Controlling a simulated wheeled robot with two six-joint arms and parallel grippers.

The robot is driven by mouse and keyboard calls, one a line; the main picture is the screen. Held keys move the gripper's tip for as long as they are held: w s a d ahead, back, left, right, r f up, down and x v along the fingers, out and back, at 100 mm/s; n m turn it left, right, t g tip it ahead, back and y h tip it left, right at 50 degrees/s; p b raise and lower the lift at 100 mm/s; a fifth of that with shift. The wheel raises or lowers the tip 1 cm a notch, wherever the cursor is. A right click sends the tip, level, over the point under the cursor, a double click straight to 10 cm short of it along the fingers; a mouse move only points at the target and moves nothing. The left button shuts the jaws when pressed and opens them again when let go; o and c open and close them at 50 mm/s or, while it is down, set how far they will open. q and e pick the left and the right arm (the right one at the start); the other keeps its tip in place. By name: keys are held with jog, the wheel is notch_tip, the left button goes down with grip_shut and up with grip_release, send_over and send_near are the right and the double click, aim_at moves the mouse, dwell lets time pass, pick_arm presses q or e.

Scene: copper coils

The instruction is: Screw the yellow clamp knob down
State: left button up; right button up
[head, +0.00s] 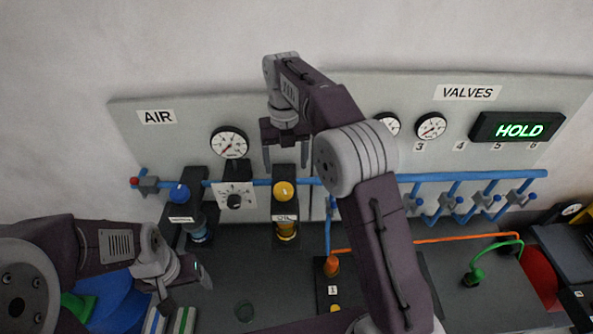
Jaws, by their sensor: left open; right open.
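A yellow knob (284,190) tops the unit labelled OIL, with an amber bowl (286,230) below it. A second small yellow piece (335,308) shows near the block marked 1, partly hidden by my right arm. I cannot tell from the picture which is the clamp knob. My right gripper (286,160) is open, pointing down above the OIL knob, with nothing visible between its fingers. My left gripper (185,288) is open and empty at the lower left, over the bench, away from both yellow pieces.
A blue knob (180,193) tops the unit left of a white dial plate (234,201). A blue pipe (470,177) with several valves runs along the wall panel. A display (518,130) reads HOLD. Orange and green hoses lie at right. The bench middle is mostly clear.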

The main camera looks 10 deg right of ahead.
aim_at(284, 188)
jog(key=shift+s+a+f, duration=0.25)
jog(key=shift+a+f, duration=0.2)
jog(key=shift+a, duration=0.05)
jog(key=shift+s+a+f, duration=0.2)
jog(key=shift+a+f, duration=0.25)
jog(key=shift+a, duration=0.05)
jog(key=shift+a+f+p, duration=0.15)
jog(key=shift+f+p, duration=0.15)
jog(key=shift+f, duration=0.6)
jog(key=f, duration=0.1)
jog(key=d+f+p, duration=0.1)
jog(key=f, duration=0.1)
jog(key=d+f, duration=0.1)
jog(key=f, duration=0.1)
jog(key=shift+w+f, duration=0.1)
jog(key=shift+w, duration=0.3)
jog(key=shift+a+f, duration=0.1)
jog(key=shift+a, duration=0.1)
jog(key=shift+s+a, duration=0.2)
jog(key=shift+a, duration=0.2)
jog(key=c, duration=0.4)
jog(key=shift+d, duration=0.25)
jog(key=c, duration=1)
pick_arm(q)
jog(key=shift+s+a+r, duration=0.25)
jog(key=shift+a+r, duration=0.3)
jog(key=shift+r, duration=0.3)
pick_arm(e)
jog(key=shift+o, duration=0.2)
